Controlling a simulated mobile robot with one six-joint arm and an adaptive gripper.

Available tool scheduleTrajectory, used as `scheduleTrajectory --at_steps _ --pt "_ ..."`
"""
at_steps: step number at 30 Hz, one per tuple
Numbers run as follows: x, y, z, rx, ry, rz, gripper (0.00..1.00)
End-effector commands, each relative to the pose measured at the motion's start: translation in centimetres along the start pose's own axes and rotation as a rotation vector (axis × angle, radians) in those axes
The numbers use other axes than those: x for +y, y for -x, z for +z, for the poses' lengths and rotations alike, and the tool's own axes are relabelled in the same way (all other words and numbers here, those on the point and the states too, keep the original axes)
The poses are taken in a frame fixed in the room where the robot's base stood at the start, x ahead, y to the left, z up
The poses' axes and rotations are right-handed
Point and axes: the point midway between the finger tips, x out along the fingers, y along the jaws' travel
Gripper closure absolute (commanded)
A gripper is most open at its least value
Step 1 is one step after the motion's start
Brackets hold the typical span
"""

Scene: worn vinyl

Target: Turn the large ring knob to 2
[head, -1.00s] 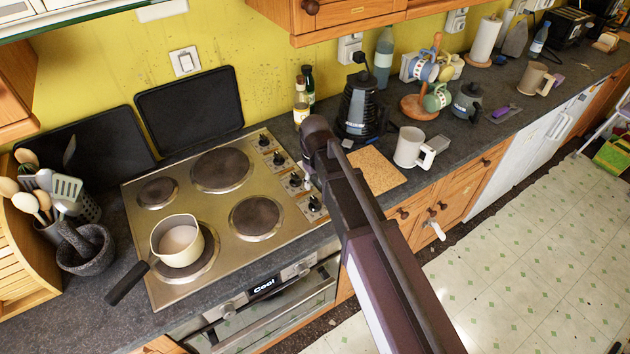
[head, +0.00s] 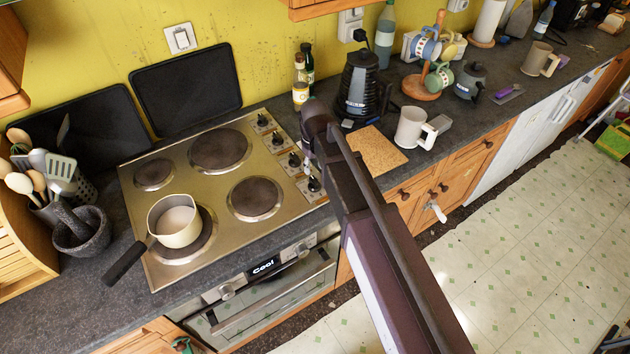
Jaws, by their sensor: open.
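The steel hob (head: 205,185) has a row of black knobs along its right side. They are a back knob (head: 263,120), a second knob (head: 277,138), a third knob (head: 294,160) and a front knob (head: 313,184). Their markings are too small to read, and I cannot tell which serves the large ring. The largest-looking bare ring (head: 220,150) is at the back right. My gripper (head: 308,165) hangs beside the front two knobs, mostly hidden behind my arm. It looks open and empty; I cannot see whether it touches a knob.
A cream saucepan (head: 174,222) sits on the front left ring, its handle over the counter's front edge. Oil bottles (head: 300,92), a black kettle (head: 358,88), a cork board (head: 376,158) and a white mug (head: 411,128) stand close to the knobs.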

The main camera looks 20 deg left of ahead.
Motion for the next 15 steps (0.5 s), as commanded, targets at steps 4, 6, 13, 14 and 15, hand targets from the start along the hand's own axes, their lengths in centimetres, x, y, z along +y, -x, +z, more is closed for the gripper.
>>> scheduleTrajectory --at_steps 4,6,13,14,15 --pt "0.0 -1.2 0.0 0.0 0.0 0.0 0.51" --pt "0.0 -1.6 0.0 0.0 0.0 0.0 0.51" --pt "-0.1 -2.9 0.0 0.0 0.001 0.0 0.51" --pt "-0.1 -3.0 0.0 0.0 0.001 0.0 0.51" --pt "-0.1 -3.2 0.0 0.0 0.001 0.0 0.51"
